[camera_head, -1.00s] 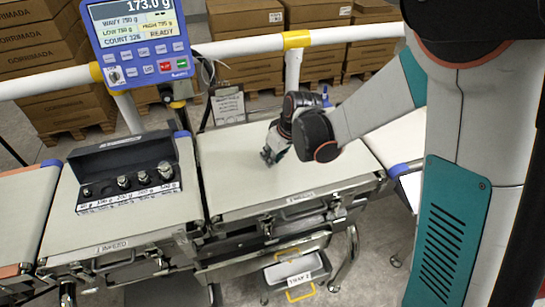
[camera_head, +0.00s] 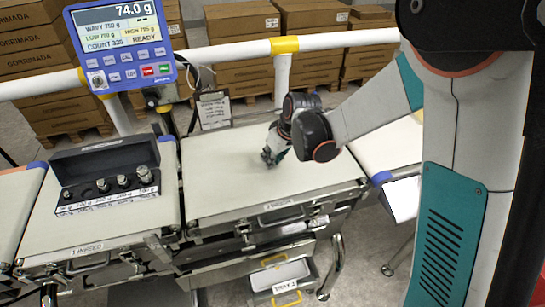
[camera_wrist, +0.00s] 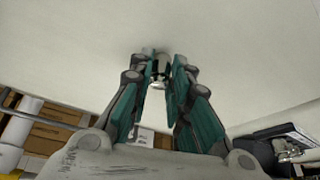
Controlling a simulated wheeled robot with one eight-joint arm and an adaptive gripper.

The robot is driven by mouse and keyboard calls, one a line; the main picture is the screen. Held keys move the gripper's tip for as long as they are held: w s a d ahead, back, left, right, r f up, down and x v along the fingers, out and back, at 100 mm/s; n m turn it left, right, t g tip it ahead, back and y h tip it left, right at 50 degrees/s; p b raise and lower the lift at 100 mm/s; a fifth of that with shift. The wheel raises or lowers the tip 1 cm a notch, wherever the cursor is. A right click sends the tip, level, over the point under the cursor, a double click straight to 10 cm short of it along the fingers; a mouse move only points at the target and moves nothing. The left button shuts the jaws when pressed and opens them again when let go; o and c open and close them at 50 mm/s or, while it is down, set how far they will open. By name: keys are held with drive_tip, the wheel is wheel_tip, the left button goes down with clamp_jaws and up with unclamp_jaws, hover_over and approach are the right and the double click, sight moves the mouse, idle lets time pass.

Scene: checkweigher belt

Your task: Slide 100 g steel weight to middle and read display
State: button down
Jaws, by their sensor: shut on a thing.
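My gripper (camera_head: 268,157) is low over the middle weighing belt (camera_head: 225,195), around the middle of its surface. In the wrist view my gripper (camera_wrist: 160,68) is shut on a small shiny steel weight (camera_wrist: 160,72), held between the fingertips. The fingers hide the weight in the head view, and its marking cannot be read. Whether it touches the belt cannot be told. The display (camera_head: 120,40) on the blue indicator at upper left reads 74.0 g, with READY and COUNT lines below.
A black weight box (camera_head: 105,158) with several steel weights and a gap in its row stands on the left belt (camera_head: 60,235). A white rail (camera_head: 235,50) runs behind the belts. A clipboard (camera_head: 213,110) and stacked cartons (camera_head: 310,30) are behind. The middle belt is otherwise clear.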

drive_tip(key=c, duration=1.4)
unclamp_jaws()
drive_tip(key=v, duration=1.2)
drive_tip(key=shift+a+r, duration=0.1)
drive_tip(key=s+d+r+m+t+h, duration=0.1)
drive_tip(key=s+d+r+m, duration=0.1)
drive_tip(key=s+d, duration=0.2)
drive_tip(key=s+d+r+m+t+h, duration=0.1)
drive_tip(key=s+d, duration=0.4)
drive_tip(key=s, duration=0.5)
drive_tip(key=s+d+r+m+t+h, duration=0.1)
drive_tip(key=s+d+r+m, duration=0.2)
drive_tip(key=s, duration=0.4)
drive_tip(key=shift+d+r+m+t, duration=0.2)
drive_tip(key=shift+d+m+t, duration=0.3)
drive_tip(key=shift+d, duration=0.4)
